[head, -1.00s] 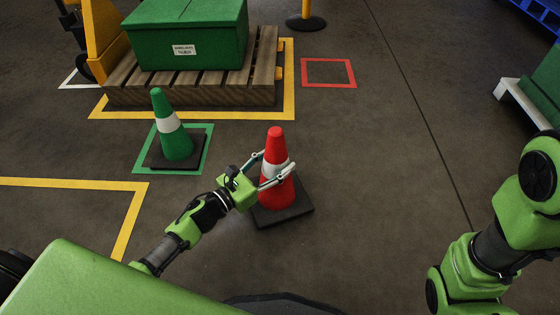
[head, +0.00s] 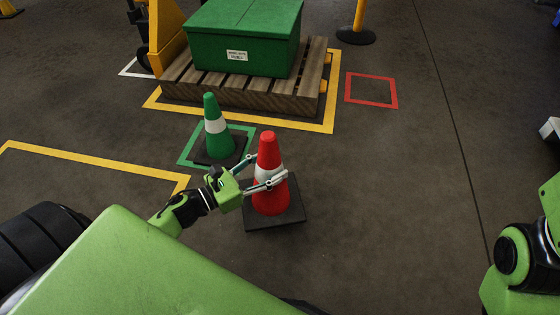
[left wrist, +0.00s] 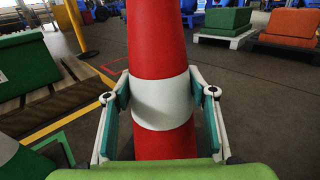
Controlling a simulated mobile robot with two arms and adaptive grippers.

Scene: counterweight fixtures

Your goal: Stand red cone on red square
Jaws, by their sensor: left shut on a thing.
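The red cone (head: 268,150) with a white band and dark square base stands upright in the middle of the head view. My left gripper (head: 262,172) is shut on it around the white band. In the left wrist view the cone (left wrist: 158,45) fills the middle, with a finger on each side of the band. The red square (head: 347,90) is an empty painted outline on the floor, farther back and right of the cone. Part of it shows behind the cone in the left wrist view. My right gripper is out of view; only part of the right arm shows.
A green cone (head: 217,125) stands on a green outlined square just behind and left. A wooden pallet (head: 250,97) with a green crate (head: 243,38) lies inside a yellow outline beside the red square. A yellow post (head: 358,22) stands behind it. The floor to the right is clear.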

